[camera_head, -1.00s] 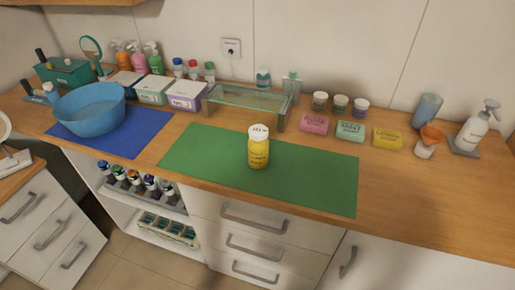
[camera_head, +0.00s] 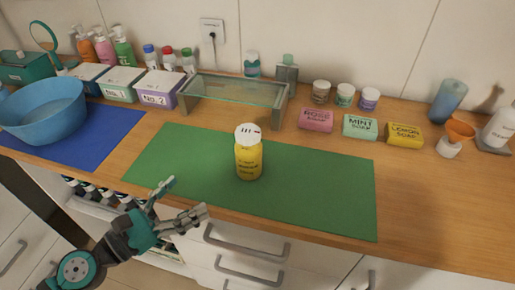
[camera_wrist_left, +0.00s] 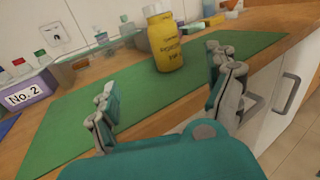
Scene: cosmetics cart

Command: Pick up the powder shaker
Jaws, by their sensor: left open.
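The powder shaker (camera_head: 249,158) is a yellow bottle with dark lettering and a white lid. It stands upright on the green mat (camera_head: 320,195). In the left wrist view the two fingers (camera_wrist_left: 165,90) are spread wide. My right gripper is not in view.
A glass shelf (camera_head: 235,90) stands behind the shaker. Soap bars (camera_head: 360,127) and small jars (camera_head: 344,95) are at the back right. A blue basin (camera_head: 40,112) sits on a blue mat (camera_head: 95,140) at left. The green mat around the shaker is clear.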

